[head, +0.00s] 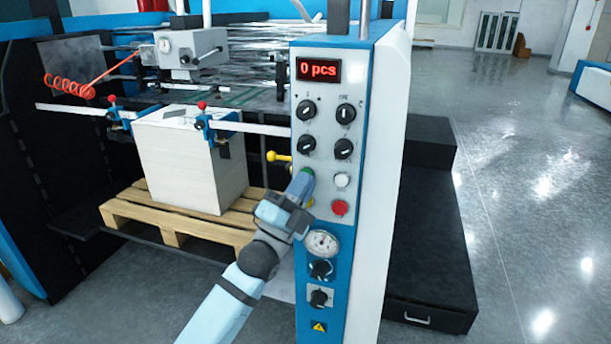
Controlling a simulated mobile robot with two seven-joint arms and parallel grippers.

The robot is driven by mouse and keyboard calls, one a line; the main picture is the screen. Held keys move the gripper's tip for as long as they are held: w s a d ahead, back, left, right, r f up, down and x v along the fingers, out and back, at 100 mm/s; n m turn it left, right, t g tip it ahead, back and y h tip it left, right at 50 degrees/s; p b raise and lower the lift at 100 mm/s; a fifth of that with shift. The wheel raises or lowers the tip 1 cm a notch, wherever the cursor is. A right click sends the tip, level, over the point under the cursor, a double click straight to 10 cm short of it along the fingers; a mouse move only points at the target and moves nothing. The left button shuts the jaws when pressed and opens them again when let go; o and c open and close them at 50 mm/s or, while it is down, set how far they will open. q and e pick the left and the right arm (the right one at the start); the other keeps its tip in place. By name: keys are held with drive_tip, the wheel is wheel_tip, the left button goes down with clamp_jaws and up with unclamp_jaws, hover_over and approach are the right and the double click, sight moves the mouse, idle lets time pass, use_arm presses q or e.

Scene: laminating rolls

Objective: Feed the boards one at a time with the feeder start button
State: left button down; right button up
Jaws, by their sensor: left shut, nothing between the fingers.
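The control panel (322,120) stands upright in front of me, with a red display (319,71) reading "0 pcs". Below several black knobs are a white button (342,180), a red button (340,208) and a green button (308,171). My left gripper (302,186) is shut and empty, with its tip at the green button, which it partly covers. I cannot tell whether it touches or presses the button. A tall stack of white boards (185,160) stands on a wooden pallet (172,238) left of the panel. My right gripper is not in view.
Blue side guides with red knobs (203,106) sit at the top of the stack. A yellow-knobbed lever (272,156) projects left of the panel. A dark step (432,255) stands right of the panel. The grey floor (530,180) farther right is open.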

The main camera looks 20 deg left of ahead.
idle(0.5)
use_arm(q)
drive_tip(key=shift+s, duration=0.75)
